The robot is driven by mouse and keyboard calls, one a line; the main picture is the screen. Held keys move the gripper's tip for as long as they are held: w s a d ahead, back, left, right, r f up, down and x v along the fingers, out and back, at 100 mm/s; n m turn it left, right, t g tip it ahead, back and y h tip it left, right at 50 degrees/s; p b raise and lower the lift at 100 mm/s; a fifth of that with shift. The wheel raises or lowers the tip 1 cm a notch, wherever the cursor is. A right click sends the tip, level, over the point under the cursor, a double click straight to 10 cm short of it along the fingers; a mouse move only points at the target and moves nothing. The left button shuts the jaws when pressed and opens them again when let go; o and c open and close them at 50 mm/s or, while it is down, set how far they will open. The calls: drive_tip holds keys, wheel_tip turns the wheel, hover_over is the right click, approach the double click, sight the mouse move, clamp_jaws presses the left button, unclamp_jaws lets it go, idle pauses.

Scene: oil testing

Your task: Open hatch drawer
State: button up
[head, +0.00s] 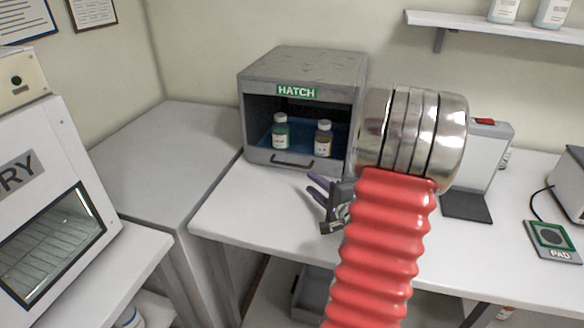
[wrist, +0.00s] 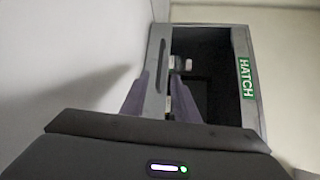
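The hatch (head: 305,63) is a grey box with a green HATCH label, standing on the white bench in the head view. Its front is open above a low grey drawer front with a dark bar handle (head: 292,162). Two small bottles with white caps (head: 280,132) (head: 323,139) stand inside on a blue surface. My gripper (head: 312,184) is just in front of the drawer, below and right of the handle, apart from it. In the wrist view its two purple-grey fingers (wrist: 163,76) are spread, with the hatch (wrist: 157,70) turned sideways beyond them.
A grey cabinet (head: 165,150) stands left of the bench, with a white oven-like unit labelled RY (head: 40,200) nearer left. Right of my arm are a white device (head: 488,160) and a pad (head: 552,240). The bench (head: 245,210) before the hatch is clear.

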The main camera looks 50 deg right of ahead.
drive_tip(key=x, duration=1.3)
drive_tip(key=shift+w+d, duration=0.1)
drive_tip(key=shift+w, duration=0.3)
drive_tip(key=shift+c, duration=0.5)
drive_tip(key=shift+f, duration=0.1)
clamp_jaws()
